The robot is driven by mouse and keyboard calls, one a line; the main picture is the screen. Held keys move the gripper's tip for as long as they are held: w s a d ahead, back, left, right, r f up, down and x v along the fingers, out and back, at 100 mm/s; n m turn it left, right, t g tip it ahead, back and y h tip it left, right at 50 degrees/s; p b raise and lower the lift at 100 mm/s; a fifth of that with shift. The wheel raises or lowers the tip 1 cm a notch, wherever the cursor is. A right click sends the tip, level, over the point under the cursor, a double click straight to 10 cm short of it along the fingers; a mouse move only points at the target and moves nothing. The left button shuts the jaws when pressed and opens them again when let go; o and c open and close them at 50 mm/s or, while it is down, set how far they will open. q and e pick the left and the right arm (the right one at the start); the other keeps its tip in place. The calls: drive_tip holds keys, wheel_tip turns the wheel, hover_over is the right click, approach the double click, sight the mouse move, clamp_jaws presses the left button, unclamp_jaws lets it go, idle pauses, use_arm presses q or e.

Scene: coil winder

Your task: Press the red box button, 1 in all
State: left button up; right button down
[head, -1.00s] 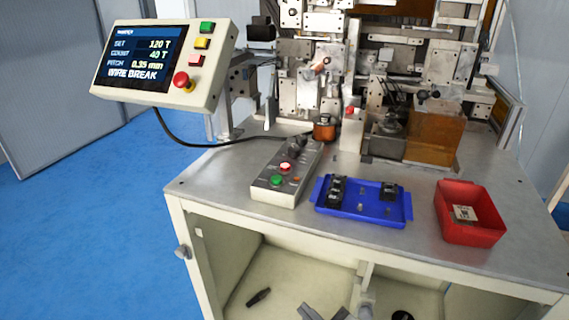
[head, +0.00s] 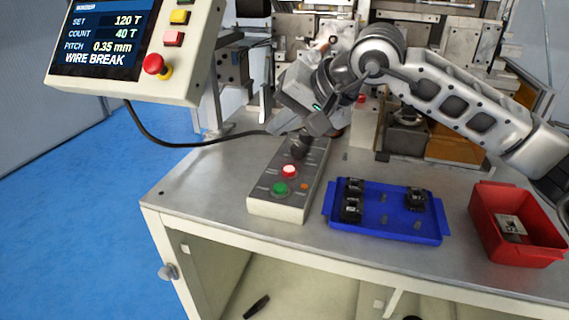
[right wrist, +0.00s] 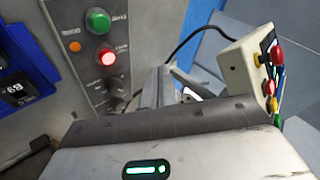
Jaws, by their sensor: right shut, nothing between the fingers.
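The grey control box (head: 262,206) stands on the bench. Its red button (head: 289,171) is lit and sits just behind a green button (head: 280,189). The red button also shows lit in the right wrist view (right wrist: 107,57), next to the green one (right wrist: 98,21). My right gripper (head: 278,129) is shut and empty. It is over the back end of the box, near the dark knobs, apart from the red button. Its fingers show in the right wrist view (right wrist: 154,90) to the right of the knobs. My left gripper is not in view.
A blue tray (head: 385,229) with black parts is right of the box, and a red bin (head: 485,220) is farther right. A screen panel (head: 185,88) with a red mushroom button (head: 154,65) reads WIRE BREAK. The winder stands behind. Bench left of the box is clear.

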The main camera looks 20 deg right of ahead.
sight(293, 172)
drive_tip(key=d+r, duration=0.1)
drive_tip(key=w+d+t+h, duration=0.1)
drive_tip(key=shift+w+d+r+n, duration=0.15)
drive_tip(key=shift+d+r+n, duration=0.2)
drive_tip(key=shift+d+n, duration=0.05)
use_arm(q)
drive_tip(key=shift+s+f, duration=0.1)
